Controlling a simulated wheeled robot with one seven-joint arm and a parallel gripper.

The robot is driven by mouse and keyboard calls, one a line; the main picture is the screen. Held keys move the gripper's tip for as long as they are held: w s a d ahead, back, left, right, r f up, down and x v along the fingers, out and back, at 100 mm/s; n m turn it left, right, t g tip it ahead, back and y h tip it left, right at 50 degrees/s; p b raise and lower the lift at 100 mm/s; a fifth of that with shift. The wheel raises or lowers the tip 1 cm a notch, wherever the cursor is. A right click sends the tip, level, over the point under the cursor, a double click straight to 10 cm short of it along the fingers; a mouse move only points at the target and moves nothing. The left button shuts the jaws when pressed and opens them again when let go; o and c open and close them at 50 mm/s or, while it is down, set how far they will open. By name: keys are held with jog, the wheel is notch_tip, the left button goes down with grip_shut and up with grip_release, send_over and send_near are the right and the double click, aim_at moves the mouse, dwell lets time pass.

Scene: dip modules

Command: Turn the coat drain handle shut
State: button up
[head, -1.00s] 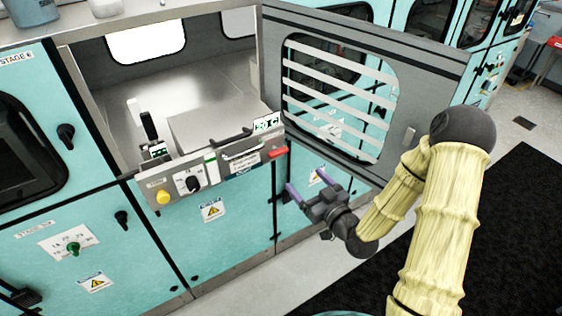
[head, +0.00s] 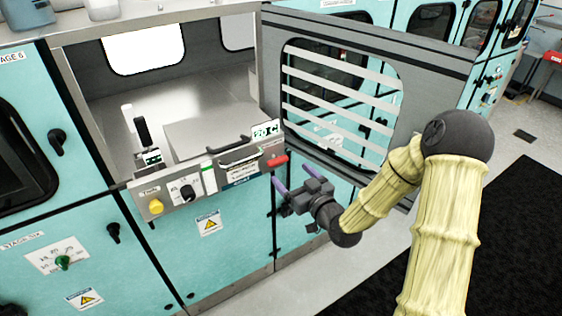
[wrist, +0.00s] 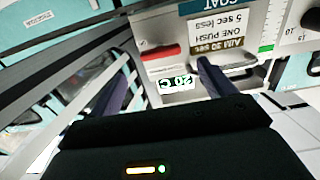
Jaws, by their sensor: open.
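A short red handle (head: 277,161) sticks out at the right end of the steel control panel (head: 168,203), below a "20 C" display. It also shows in the wrist view (wrist: 160,53), where the panel appears upside down with a "COAT" label beside it. I cannot read a drain label on the handle. My gripper (head: 294,178) is open and empty, just below and right of the red handle in the head view. In the wrist view its purple fingers (wrist: 162,88) stand apart, with the red handle beyond and between them, not touched.
An open grey door with a slatted window (head: 340,95) stands right of the panel, close behind my gripper. A black bar handle (head: 240,155), a dark knob (head: 188,192) and a yellow button (head: 156,207) are on the panel. Floor at the lower right is clear.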

aim_at(280, 162)
jog(key=p+x, duration=0.2)
jog(key=x, duration=0.4)
jog(key=shift+w+a, duration=0.25)
jog(key=shift+a, duration=0.05)
jog(key=c, duration=1)
